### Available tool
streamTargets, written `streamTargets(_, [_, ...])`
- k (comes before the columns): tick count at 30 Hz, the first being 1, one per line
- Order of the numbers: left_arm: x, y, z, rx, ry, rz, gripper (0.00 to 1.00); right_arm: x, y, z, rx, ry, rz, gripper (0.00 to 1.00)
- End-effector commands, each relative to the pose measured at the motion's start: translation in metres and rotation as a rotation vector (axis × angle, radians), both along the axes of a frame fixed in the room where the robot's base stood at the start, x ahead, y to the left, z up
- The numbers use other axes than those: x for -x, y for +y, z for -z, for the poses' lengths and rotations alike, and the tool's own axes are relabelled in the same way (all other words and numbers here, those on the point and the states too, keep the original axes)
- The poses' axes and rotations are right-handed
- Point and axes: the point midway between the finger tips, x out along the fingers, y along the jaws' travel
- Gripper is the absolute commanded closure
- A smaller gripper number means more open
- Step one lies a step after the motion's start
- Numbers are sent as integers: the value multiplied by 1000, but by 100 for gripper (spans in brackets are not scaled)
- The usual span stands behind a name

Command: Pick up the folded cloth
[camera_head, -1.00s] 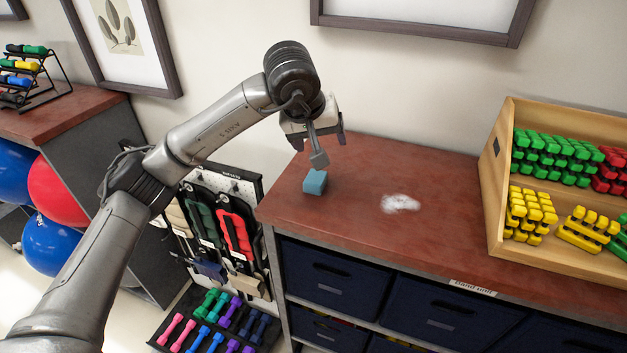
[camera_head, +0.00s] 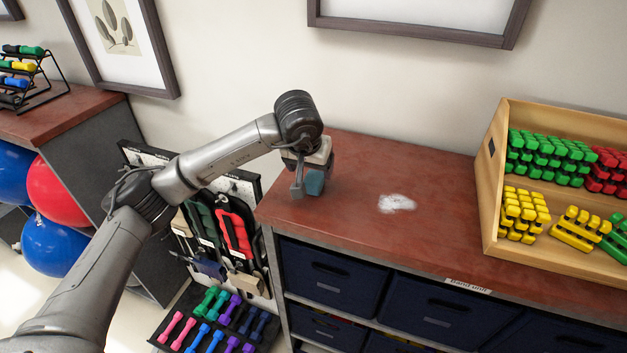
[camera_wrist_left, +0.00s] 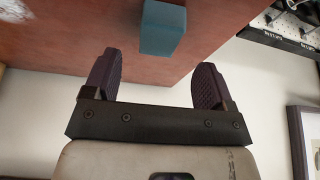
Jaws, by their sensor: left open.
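The folded cloth (camera_head: 315,183) is a small blue block-like bundle on the reddish-brown countertop, near its left end. In the left wrist view the cloth (camera_wrist_left: 163,28) lies beyond the fingertips, roughly centred across the gap. My left gripper (camera_head: 311,179) points down right at the cloth, and one finger partly covers it in the head view. In the left wrist view the left gripper (camera_wrist_left: 156,68) is open, with nothing between its two dark fingers. My right gripper is not in view.
A white powdery patch (camera_head: 397,203) lies on the countertop (camera_head: 430,235) to the right of the cloth. A wooden rack (camera_head: 489,190) of coloured dumbbells stands farther right. The wall is close behind. Dark blue drawers (camera_head: 330,275) sit below the countertop.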

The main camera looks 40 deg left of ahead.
Motion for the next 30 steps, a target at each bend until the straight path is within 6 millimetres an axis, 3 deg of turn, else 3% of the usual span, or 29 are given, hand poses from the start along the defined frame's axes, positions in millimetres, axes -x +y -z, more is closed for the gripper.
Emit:
streamTargets(15, [-17, 6, 46, 2, 0, -1, 22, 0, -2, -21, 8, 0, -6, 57])
streamTargets(24, [-18, 6, 50, 0, 0, 0, 22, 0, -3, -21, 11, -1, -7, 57])
streamTargets(30, [-18, 6, 50, 1, 0, 0, 41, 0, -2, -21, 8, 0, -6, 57])
